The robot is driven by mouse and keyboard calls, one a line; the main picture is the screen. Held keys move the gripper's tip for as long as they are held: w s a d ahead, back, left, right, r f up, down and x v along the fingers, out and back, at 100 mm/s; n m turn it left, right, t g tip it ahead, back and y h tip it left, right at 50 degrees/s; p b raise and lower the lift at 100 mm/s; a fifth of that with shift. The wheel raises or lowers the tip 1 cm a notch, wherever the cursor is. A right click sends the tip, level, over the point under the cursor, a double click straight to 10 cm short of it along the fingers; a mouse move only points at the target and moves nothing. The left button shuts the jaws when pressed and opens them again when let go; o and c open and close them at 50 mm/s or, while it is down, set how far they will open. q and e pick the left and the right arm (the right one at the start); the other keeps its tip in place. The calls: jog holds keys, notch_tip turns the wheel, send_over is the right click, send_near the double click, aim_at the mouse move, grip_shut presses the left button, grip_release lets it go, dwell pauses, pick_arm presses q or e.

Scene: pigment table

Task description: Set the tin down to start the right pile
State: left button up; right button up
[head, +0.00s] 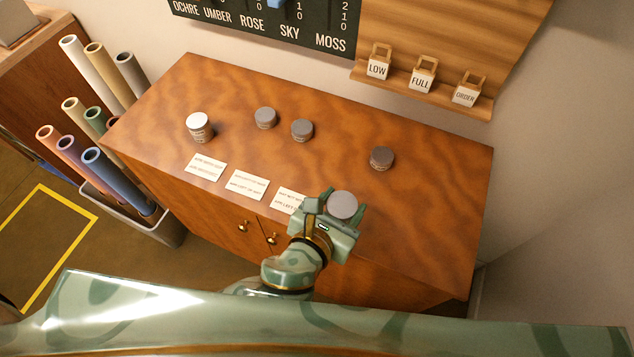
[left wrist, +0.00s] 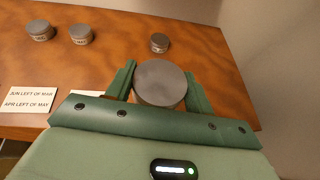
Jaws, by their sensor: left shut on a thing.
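My left gripper (head: 333,204) is shut on a grey-lidded tin (head: 343,205) over the front right part of the wooden table. In the left wrist view the held tin (left wrist: 160,83) sits between the two green fingers, its round lid facing the camera. Whether its base touches the table is hidden. A separate grey tin (head: 381,158) stands on the table behind and to the right of the held one. Two more grey tins stand close together farther left, one (head: 265,118) left of the other (head: 302,130). My right gripper is not seen.
Three printed cards lie along the front edge, including a left card (head: 206,167) and a middle card (head: 247,185); the gripper partly covers the right one. The wooden table (head: 440,200) is bare at its right end. Rolled tubes (head: 118,178) stand at the left.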

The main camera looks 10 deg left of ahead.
pick_arm(q)
jog(key=shift+f, duration=0.15)
jog(key=w+a+f+b, duration=0.1)
jog(key=w+f+b, duration=0.25)
jog(key=w, duration=0.55)
jog(key=b, duration=0.2)
send_over(334, 180)
jog(key=s, duration=0.2)
notch_tip(334, 180, down, 5)
jog(key=shift+f, duration=0.2)
jog(key=shift+w+f, duration=0.1)
jog(key=shift+f, duration=0.1)
jog(key=f+b, duration=0.1)
jog(key=f, duration=0.1)
jog(key=f+b, duration=0.1)
jog(key=shift+w+f, duration=0.2)
jog(key=shift+f, duration=0.2)
jog(key=shift+r, duration=0.15)
